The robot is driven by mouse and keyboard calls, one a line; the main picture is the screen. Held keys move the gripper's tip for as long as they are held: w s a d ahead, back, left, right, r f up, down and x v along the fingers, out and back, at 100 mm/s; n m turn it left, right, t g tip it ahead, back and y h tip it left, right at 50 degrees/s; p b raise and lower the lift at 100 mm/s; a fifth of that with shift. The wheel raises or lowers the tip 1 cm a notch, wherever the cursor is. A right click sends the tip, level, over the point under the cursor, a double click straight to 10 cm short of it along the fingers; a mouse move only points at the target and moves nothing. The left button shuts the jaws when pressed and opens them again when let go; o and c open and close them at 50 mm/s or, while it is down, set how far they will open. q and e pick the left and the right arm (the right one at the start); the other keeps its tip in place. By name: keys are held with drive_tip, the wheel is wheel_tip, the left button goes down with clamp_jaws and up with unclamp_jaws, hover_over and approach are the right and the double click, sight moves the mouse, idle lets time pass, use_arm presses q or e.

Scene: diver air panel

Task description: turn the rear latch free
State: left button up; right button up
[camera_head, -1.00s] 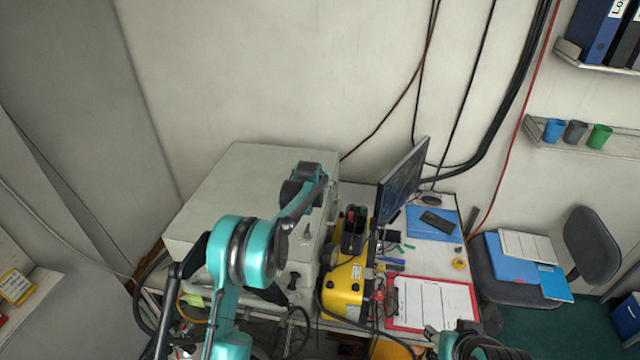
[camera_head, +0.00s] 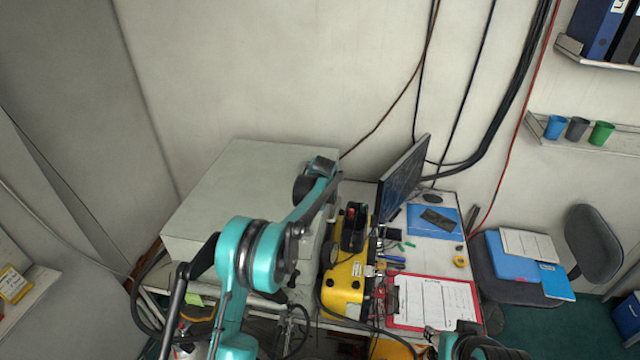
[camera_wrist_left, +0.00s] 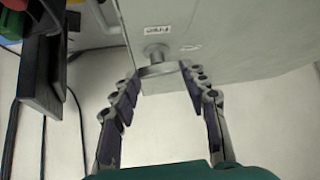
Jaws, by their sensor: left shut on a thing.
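The rear latch (camera_wrist_left: 158,65) is a grey metal knob with a flat crossbar on the side of a pale grey case (camera_wrist_left: 225,30). In the left wrist view my left gripper (camera_wrist_left: 160,74) has its two fingers at the ends of the crossbar, shut on it. In the head view the case (camera_head: 235,180) stands at the back left of the desk. My left arm reaches over its right side, and the fingers and latch are hidden there. Part of my right arm shows at the bottom edge, but its gripper cannot be made out.
Small white labels (camera_wrist_left: 158,30) sit by the latch. A yellow box (camera_head: 346,290) stands right of the case, with a monitor (camera_head: 403,180) behind it. A red clipboard (camera_head: 432,303) and a blue folder (camera_head: 433,222) lie farther right. Cables hang along the wall.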

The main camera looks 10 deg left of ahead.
use_arm(q)
drive_tip(key=shift+d+f+n+y+b, duration=0.2)
drive_tip(key=shift+n+y+b, duration=0.25)
drive_tip(key=shift+n+y, duration=0.4)
drive_tip(key=n+y, duration=0.1)
drive_tip(key=n+g, duration=0.1)
drive_tip(key=n, duration=0.1)
drive_tip(key=shift+w+d+r+y, duration=0.15)
drive_tip(key=shift+y, duration=0.2)
drive_tip(key=shift+d+n+g+y, duration=0.1)
drive_tip(key=shift+n+g+y, duration=0.4)
drive_tip(key=shift+n+g, duration=0.15)
drive_tip(key=shift+w+r+n+g+y+p, duration=0.15)
drive_tip(key=shift+n+g+y+p, duration=0.25)
drive_tip(key=shift+n, duration=0.5)
drive_tip(key=o, duration=1.2)
drive_tip(key=shift+d, duration=0.1)
drive_tip(key=shift+c, duration=0.2)
